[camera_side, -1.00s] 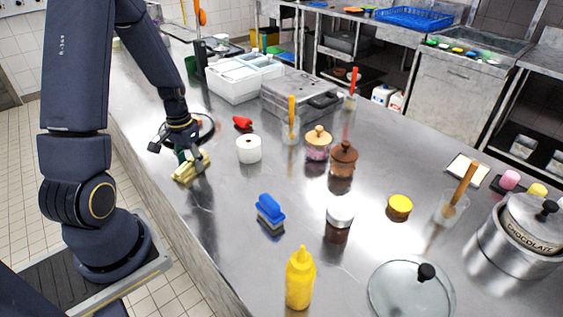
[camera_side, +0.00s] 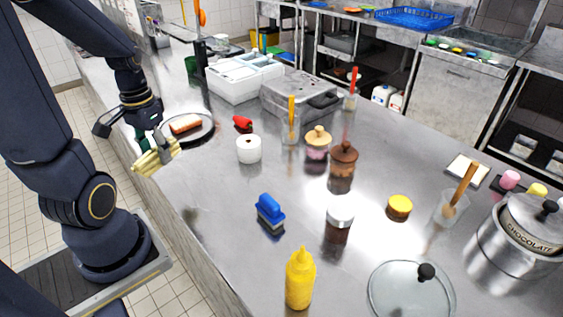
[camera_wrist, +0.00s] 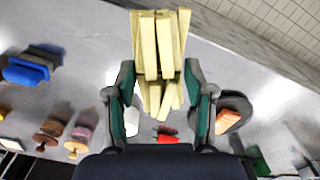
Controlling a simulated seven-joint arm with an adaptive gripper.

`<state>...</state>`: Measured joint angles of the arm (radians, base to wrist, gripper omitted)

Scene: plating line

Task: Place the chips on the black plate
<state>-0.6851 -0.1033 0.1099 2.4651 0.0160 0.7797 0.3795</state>
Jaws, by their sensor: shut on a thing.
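The chips (camera_side: 152,160) are a bundle of pale yellow sticks. They also show in the wrist view (camera_wrist: 157,45), large at the top middle. My gripper (camera_side: 163,146) is shut on them and holds them above the near edge of the counter. In the wrist view its fingers (camera_wrist: 160,92) press on both sides of the bundle. The black plate (camera_side: 207,131) lies on the counter just behind and right of the chips. It carries a reddish-brown, orange-edged piece of food (camera_side: 185,124). In the wrist view the plate (camera_wrist: 236,122) is partly hidden by my right finger.
A white roll-like jar (camera_side: 249,149) and a red item (camera_side: 243,123) stand right of the plate. White containers (camera_side: 240,80) stand behind. The counter before the plate is clear.

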